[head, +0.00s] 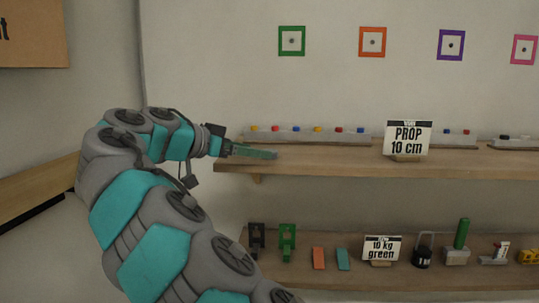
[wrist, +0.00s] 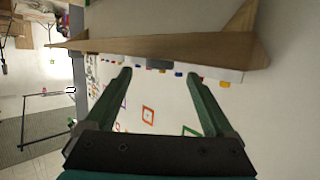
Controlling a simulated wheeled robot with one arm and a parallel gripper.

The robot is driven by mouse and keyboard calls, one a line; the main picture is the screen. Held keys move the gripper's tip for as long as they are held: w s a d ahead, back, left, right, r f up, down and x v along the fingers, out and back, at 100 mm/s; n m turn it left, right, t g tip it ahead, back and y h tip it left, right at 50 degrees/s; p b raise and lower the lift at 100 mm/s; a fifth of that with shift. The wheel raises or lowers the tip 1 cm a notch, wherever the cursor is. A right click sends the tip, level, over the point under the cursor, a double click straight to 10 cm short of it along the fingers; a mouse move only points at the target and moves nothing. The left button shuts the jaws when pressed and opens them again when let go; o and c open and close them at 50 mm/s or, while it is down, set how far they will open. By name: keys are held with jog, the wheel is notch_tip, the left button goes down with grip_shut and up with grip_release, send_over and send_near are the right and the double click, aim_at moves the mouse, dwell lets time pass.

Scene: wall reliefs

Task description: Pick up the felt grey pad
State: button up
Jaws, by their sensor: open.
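My gripper (head: 268,153) is at the left end of the upper shelf (head: 330,161), close in front of the rail with coloured knobs. In the wrist view my gripper (wrist: 159,74) has its two green fingers apart, with nothing held between them. A small grey patch (wrist: 159,64) shows between the fingertips at the shelf's edge in the wrist view. I cannot tell whether it is the felt grey pad. No grey pad can be made out clearly in the head view; my gripper and arm cover part of the shelf's left end.
The rail (head: 310,137) stands along the upper shelf's back. A "PROP 10 cm" sign (head: 408,137) stands right of my gripper. The lower shelf (head: 300,276) holds an orange pad (head: 319,258), a teal pad (head: 343,259), a "10 kg green" sign (head: 381,248) and several other objects.

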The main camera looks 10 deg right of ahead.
aim_at(271, 150)
jog(key=x, duration=0.4)
jog(key=shift+w+d+r, duration=0.1)
jog(key=shift+d+r, duration=0.05)
jog(key=shift+d, duration=0.15)
grip_shut()
dwell(0.4)
jog(key=shift+r, duration=0.15)
